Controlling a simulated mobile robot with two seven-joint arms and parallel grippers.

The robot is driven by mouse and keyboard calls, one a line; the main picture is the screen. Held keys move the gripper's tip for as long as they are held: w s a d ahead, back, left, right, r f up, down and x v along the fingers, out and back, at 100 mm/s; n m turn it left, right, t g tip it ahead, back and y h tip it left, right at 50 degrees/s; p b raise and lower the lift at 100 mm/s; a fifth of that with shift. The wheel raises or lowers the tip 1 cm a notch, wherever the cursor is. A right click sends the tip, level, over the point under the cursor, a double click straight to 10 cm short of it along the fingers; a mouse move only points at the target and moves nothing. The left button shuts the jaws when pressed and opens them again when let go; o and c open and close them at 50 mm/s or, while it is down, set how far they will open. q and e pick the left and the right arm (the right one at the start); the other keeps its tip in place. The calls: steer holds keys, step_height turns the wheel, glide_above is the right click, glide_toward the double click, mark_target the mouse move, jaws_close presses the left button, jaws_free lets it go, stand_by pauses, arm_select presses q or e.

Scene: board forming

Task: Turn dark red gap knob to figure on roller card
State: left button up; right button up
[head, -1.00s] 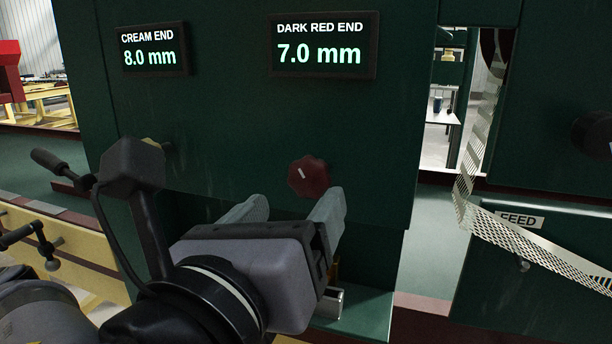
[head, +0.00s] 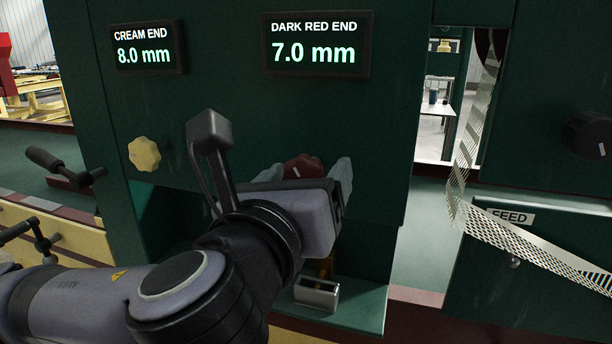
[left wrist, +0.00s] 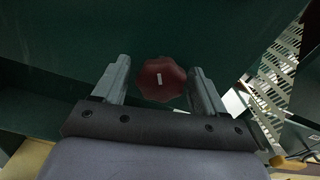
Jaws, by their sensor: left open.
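The dark red gap knob (head: 304,167) sits on the green machine panel, its lower part hidden behind my left gripper in the head view. In the left wrist view the dark red knob (left wrist: 161,79) shows whole, with a white pointer mark. My left gripper (head: 308,172) is open, with one finger on each side of the knob; I cannot tell whether either finger touches it. The dark red end display (head: 316,45) reads 7.0 mm. The cream end display (head: 148,43) reads 8.0 mm. The cream knob (head: 144,153) is to the left. No roller card is identifiable.
A perforated metal strip (head: 540,248) runs down on the right past the FEED label (head: 510,216). A black knob (head: 590,135) is at the far right. A small metal block (head: 317,292) sits on a ledge below my gripper.

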arm_select(q)
steer(key=c, duration=1)
steer(key=shift+n, duration=0.3)
steer(key=n, duration=0.3)
steer(key=shift+d+n+b, duration=0.1)
steer(key=shift+n+b, duration=0.2)
steer(key=n, duration=0.5)
steer(key=shift+r, duration=0.1)
steer(key=shift+n, duration=0.4)
steer(key=o, duration=1)
